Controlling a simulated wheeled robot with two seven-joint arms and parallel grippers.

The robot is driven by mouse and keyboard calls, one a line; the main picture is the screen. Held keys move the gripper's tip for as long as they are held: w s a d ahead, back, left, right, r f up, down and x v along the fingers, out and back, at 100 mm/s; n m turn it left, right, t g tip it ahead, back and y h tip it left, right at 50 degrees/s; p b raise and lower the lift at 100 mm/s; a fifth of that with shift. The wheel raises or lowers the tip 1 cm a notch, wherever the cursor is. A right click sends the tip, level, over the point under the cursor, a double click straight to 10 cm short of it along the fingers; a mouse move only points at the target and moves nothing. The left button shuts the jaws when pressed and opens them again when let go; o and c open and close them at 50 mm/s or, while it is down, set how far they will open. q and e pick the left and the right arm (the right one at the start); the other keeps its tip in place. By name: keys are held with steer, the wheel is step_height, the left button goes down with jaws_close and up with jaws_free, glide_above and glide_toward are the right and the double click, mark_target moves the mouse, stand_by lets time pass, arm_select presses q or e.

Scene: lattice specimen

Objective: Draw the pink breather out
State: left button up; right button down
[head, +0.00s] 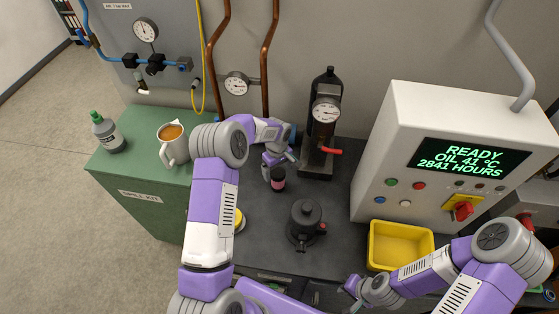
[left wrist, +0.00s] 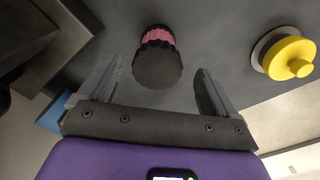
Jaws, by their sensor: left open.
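The pink breather (head: 278,180) is a short upright cylinder with a dark top and a pink band, on the dark bench top. In the left wrist view the breather (left wrist: 158,62) lies ahead, between the lines of the two fingers. My left gripper (head: 279,164) is open and empty, right by the breather in the head view; the wrist view (left wrist: 155,88) shows a finger on either side with gaps. My right gripper (head: 351,292) is low in the head view, at the bench front, and its jaw state is unclear.
A black lidded pot-like part (head: 305,225) stands in front of the breather. A gauge stand (head: 318,160) is behind it. A yellow knob (left wrist: 292,57) is on the right in the wrist view. A yellow bin (head: 400,245) and control cabinet (head: 450,150) stand right; a jug (head: 172,145) is left.

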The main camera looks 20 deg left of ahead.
mark_target(278, 172)
arm_select(q)
steer(key=shift+w+f+p, duration=0.2)
steer(key=shift+f+p, duration=0.1)
steer(key=shift+f, duration=2.2)
steer(key=c, duration=1.2)
steer(key=o, duration=0.5)
steer(key=c, duration=0.3)
steer(key=shift+c, duration=0.2)
